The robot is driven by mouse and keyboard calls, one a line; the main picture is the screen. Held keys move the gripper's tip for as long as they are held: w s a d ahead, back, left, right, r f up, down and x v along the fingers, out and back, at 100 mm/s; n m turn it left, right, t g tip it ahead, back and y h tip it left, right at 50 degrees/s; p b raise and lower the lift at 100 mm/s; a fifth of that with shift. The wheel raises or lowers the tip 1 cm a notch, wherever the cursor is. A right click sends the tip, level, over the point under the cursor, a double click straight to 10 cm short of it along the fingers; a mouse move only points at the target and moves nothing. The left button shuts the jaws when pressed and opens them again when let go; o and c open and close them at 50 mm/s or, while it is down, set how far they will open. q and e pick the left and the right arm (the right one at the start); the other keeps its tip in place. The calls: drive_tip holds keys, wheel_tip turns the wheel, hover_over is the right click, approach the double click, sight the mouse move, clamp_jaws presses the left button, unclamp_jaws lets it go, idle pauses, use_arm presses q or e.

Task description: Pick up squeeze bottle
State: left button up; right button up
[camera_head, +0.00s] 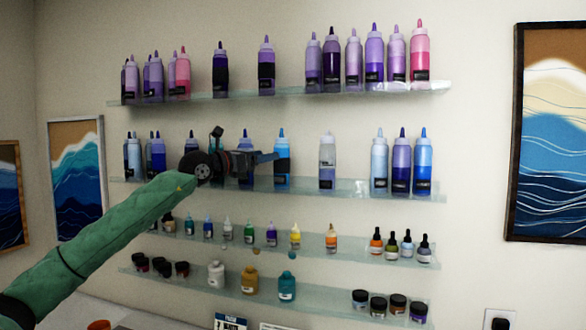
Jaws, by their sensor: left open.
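My left gripper (268,158) reaches in front of the second shelf from the top, pointing right. It is open, with its fingertips at a blue squeeze bottle (282,175) with a dark label. I cannot tell whether the fingers touch or straddle that bottle. Another blue bottle (246,172) stands partly hidden behind the gripper. A pale, nearly clear squeeze bottle (327,160) stands alone to the right. Three blue and violet bottles (401,165) stand farther right on this shelf. My right gripper is not in view.
The top glass shelf (290,94) holds purple and pink squeeze bottles. The lower shelves hold small dropper bottles (376,242) and jars (287,288). Framed wave pictures (550,130) hang on both sides. The second shelf has free room around the pale bottle.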

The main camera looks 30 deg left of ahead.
sight(275, 166)
use_arm(q)
drive_tip(key=shift+w+d+f+g+y+p, duration=0.15)
drive_tip(key=shift+w+f+g+y+p, duration=0.25)
drive_tip(key=shift+w+f+g+p, duration=0.45)
drive_tip(key=shift+w+f+t, duration=0.25)
drive_tip(key=shift+w+f, duration=0.1)
drive_tip(key=p+x, duration=0.4)
drive_tip(key=x, duration=0.1)
drive_tip(key=shift+d+f+p, duration=0.1)
drive_tip(key=shift+f+p, duration=0.2)
drive_tip(key=shift+w+f, duration=0.1)
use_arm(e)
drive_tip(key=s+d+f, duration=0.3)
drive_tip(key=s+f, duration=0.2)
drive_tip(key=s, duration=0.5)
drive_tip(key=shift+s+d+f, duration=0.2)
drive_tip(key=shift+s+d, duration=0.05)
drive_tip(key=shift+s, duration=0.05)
